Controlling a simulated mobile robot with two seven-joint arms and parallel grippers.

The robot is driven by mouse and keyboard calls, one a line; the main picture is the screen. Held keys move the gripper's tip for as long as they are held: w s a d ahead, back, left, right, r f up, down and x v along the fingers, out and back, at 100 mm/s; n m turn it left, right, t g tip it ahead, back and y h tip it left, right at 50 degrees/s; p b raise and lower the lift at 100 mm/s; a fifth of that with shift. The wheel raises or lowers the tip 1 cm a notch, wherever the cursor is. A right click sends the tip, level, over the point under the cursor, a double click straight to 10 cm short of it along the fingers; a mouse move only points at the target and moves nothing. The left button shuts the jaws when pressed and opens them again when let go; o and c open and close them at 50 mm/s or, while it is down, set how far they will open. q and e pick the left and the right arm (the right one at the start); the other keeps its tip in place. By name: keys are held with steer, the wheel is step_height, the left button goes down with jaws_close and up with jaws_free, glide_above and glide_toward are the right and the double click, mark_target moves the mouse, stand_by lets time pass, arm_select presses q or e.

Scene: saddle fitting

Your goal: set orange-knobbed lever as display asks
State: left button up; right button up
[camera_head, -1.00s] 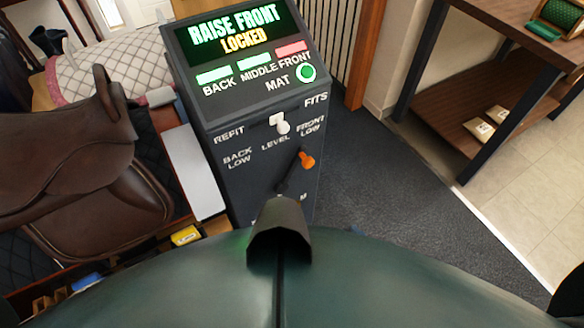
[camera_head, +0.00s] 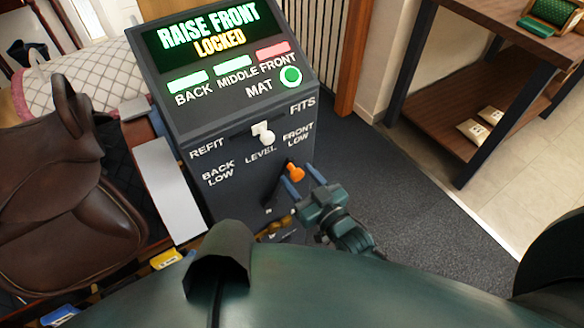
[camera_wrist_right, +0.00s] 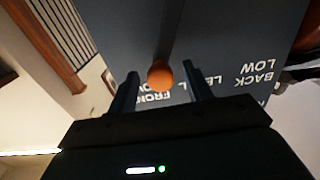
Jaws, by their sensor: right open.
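The orange knob (camera_head: 295,172) of the lever sits at the lower right of the dark console front, below the FRONT LOW label. Its dark shaft runs down and left, partly hidden by my right gripper (camera_head: 301,179). That gripper is open, with one finger on each side of the knob. In the right wrist view the knob (camera_wrist_right: 160,75) shows between the two spread fingers (camera_wrist_right: 160,78), with a gap on both sides. The display (camera_head: 208,28) reads RAISE FRONT, LOCKED. The BACK and MIDDLE lamps are green and the FRONT lamp is red. My left gripper is not in view.
A white-knobbed lever (camera_head: 265,136) sits above, between REFIT and FITS. A round green MAT lamp (camera_head: 290,76) is lit. A brown saddle (camera_head: 60,190) stands left of the console. A wooden shelf table (camera_head: 470,75) stands at the right, with open dark floor before it.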

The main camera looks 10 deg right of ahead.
mark_target(292, 167)
steer(key=shift+x, duration=1.8)
steer(key=shift+c, duration=0.5)
jaws_close()
